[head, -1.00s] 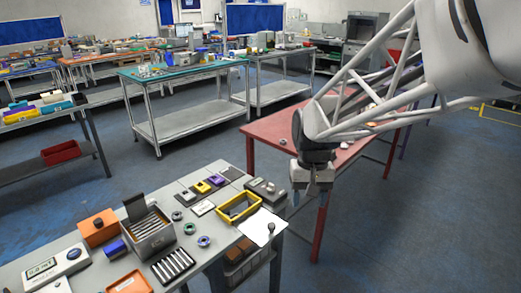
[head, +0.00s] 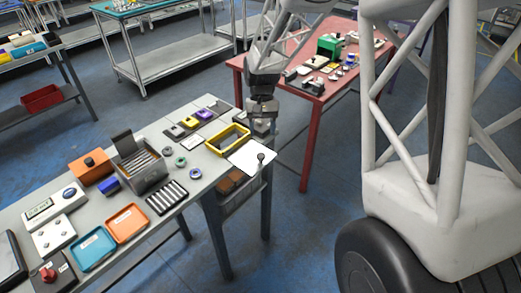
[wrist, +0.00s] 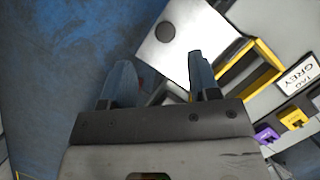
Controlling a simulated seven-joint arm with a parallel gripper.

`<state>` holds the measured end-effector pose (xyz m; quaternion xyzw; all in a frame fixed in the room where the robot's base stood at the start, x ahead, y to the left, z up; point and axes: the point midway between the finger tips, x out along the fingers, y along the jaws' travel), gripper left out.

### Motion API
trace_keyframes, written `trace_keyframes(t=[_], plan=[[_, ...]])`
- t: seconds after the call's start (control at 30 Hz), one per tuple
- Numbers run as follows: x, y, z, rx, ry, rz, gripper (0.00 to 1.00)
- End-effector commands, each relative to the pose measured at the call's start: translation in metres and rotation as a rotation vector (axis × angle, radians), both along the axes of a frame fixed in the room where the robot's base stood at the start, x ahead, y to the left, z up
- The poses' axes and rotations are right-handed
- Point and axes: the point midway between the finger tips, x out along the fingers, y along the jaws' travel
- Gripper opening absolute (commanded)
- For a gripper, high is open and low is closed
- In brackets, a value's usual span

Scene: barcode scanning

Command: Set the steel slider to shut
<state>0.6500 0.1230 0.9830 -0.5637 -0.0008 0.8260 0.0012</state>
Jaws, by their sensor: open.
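A small grey block (head: 176,131), which may be the steel slider, sits on a dark base in a row with a yellow block (head: 190,122) and a purple block (head: 204,113) on the grey table. I cannot tell its setting at this size. My gripper (head: 262,112) hangs pointing down by the table's right end, right of that row and beside the yellow frame (head: 228,140).
A white plate (head: 252,157) with a dark knob lies at the table's front right corner, close to the fingers in the wrist view. An open grey box (head: 140,168) and an orange box (head: 91,167) stand to the left. A red table (head: 300,95) is behind.

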Motion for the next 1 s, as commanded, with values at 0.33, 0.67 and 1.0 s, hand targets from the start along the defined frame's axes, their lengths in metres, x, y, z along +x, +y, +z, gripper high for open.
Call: trace_keyframes(t=[0.33, 0.67, 1.0], plan=[[0.009, 0.006, -0.012, -0.003, 0.020, 0.001, 0.56], [0.008, 0.006, -0.013, -0.003, 0.020, 0.001, 0.56], [-0.003, 0.006, -0.039, -0.003, 0.023, 0.001, 0.56]])
